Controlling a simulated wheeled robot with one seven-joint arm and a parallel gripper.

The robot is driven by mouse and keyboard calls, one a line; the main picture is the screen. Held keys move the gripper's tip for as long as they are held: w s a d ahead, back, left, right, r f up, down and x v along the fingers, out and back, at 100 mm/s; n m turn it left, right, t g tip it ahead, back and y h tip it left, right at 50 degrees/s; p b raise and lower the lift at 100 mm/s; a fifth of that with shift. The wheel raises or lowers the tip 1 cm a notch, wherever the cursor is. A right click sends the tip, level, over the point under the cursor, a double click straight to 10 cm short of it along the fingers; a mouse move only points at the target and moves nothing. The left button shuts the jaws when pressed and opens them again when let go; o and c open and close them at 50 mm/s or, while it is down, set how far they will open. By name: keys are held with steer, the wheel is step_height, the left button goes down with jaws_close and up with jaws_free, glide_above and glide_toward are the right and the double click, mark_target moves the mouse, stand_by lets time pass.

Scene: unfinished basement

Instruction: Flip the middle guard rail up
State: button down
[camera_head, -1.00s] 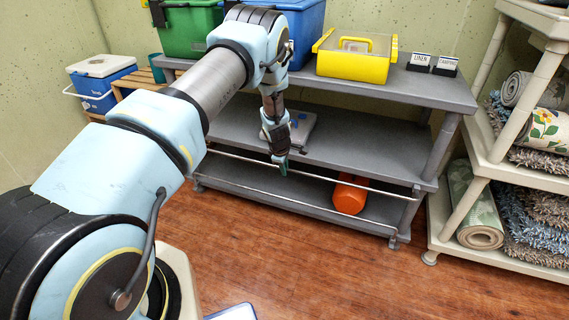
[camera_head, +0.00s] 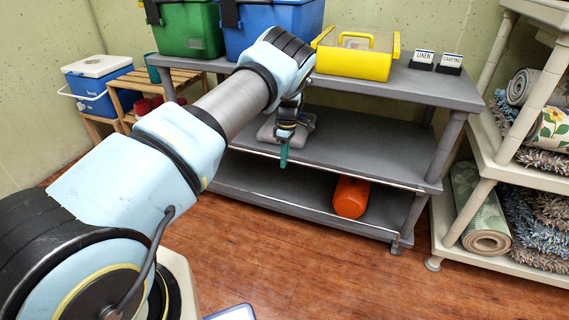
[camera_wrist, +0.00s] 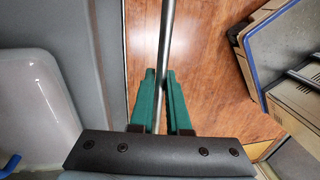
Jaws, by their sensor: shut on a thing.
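The middle guard rail is a thin metal bar along the front of the grey rack's middle shelf (camera_head: 365,150). In the head view the rail (camera_head: 370,179) runs close along that shelf's front edge. In the wrist view the rail (camera_wrist: 164,35) passes between the two green fingers of my gripper (camera_wrist: 163,82). My gripper is shut on it, near the left part of the shelf in the head view (camera_head: 284,158). My arm hides the rail's left end.
A grey case (camera_head: 277,133) lies on the middle shelf just behind my gripper. An orange container (camera_head: 351,197) lies on the bottom shelf. A yellow toolbox (camera_head: 355,56) and two bins stand on top. A beige rack (camera_head: 487,190) stands at right. The wooden floor in front is clear.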

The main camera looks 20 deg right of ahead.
steer(key=shift+d, duration=0.1)
stand_by(0.3)
steer(key=c, duration=0.9)
jaws_free()
steer(key=shift+p, duration=0.35)
